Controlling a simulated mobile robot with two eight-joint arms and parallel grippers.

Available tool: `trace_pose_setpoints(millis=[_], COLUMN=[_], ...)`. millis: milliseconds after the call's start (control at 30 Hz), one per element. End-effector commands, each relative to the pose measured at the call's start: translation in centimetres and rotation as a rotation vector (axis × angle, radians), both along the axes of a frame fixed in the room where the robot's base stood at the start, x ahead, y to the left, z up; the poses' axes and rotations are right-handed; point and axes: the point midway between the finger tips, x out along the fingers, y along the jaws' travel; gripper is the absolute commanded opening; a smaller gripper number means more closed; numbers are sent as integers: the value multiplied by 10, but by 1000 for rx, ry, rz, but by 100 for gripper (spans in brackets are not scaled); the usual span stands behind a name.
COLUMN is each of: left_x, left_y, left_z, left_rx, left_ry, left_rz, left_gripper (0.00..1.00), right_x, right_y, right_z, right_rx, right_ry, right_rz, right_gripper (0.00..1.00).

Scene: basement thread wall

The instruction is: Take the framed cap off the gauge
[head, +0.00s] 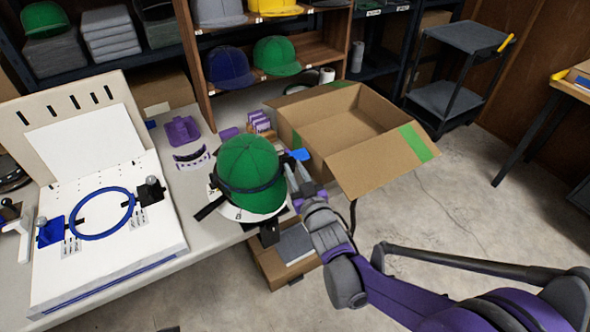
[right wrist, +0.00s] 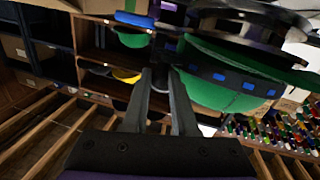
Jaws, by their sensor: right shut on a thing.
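The green cap (head: 248,165) sits on the gauge at the table's right edge, and its green cloth also shows in the right wrist view (right wrist: 222,93). A dark frame band (head: 236,187) runs around the cap; in the wrist view the band (right wrist: 240,80) carries blue patches. Of the gauge, a white rounded part (head: 236,213) and a black bracket (head: 270,234) show below the cap; the cap hides the rest. My right gripper (head: 298,178) is at the cap's right side, its fingers (right wrist: 158,82) shut on a dark part of the cap frame. My left gripper is out of view.
A white board with a blue hoop (head: 101,213) lies on the table (head: 192,220) at left. Purple parts (head: 183,131) lie behind the cap. An open cardboard box (head: 345,130) stands close behind my right gripper.

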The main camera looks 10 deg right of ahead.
Motion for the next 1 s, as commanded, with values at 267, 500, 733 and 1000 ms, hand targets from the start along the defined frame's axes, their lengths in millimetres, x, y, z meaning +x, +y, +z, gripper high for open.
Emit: trace_pose_setpoints(millis=[267,500,733,1000], left_x=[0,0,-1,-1], left_y=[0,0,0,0], left_z=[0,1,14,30], left_rx=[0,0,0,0], left_ry=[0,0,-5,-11], left_rz=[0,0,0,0], left_gripper=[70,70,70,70], right_x=[0,0,-3,-6], right_y=[0,0,-1,-3], right_z=[0,2,17,38], right_rx=[-2,-1,0,0], right_ry=[1,-1,-2,-2], right_rz=[0,0,0,-2], right_gripper=[0,0,0,0])
